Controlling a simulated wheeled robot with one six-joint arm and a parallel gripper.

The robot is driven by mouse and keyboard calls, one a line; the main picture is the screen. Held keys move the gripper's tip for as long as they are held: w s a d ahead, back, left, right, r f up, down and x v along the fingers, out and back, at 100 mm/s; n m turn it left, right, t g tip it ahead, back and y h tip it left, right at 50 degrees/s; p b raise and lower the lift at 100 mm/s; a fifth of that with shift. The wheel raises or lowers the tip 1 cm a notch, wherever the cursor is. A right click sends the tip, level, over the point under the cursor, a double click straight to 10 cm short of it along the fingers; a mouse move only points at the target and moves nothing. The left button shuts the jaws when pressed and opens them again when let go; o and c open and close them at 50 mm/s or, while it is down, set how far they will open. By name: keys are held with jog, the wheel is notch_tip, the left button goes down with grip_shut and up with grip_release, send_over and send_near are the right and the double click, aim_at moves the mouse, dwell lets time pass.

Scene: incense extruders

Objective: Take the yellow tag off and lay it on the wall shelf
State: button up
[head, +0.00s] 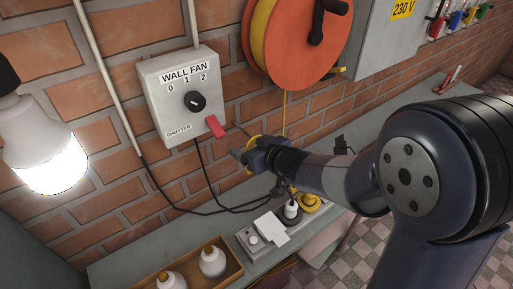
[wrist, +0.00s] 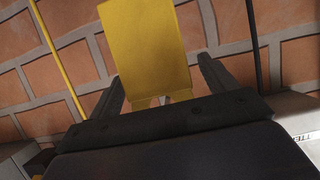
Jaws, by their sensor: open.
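The yellow tag (wrist: 146,45) is a flat plate in the wrist view, standing up between the two fingers of my gripper (wrist: 160,80). My gripper is open, with a finger on either side of the tag; I cannot tell whether they touch it. In the head view my gripper (head: 243,156) is close to the brick wall, below and right of the wall fan box. A bit of yellow (head: 252,141) shows behind it, mostly hidden. The grey wall shelf (head: 205,224) runs along the wall below my gripper.
The wall fan box (head: 178,116) has a black knob and red lever (head: 215,126). Black cables hang below it. An orange reel (head: 300,42) is above my gripper.

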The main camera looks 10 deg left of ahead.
jog(key=c, duration=1)
jog(key=shift+c, duration=0.3)
jog(key=shift+r+p, duration=0.3)
jog(key=shift+p, duration=0.05)
jog(key=s+d+p, duration=0.1)
jog(key=s+d, duration=0.3)
jog(key=shift+d+r, duration=0.2)
jog(key=shift+d, duration=0.1)
dwell(0.6)
jog(key=shift+w, duration=0.1)
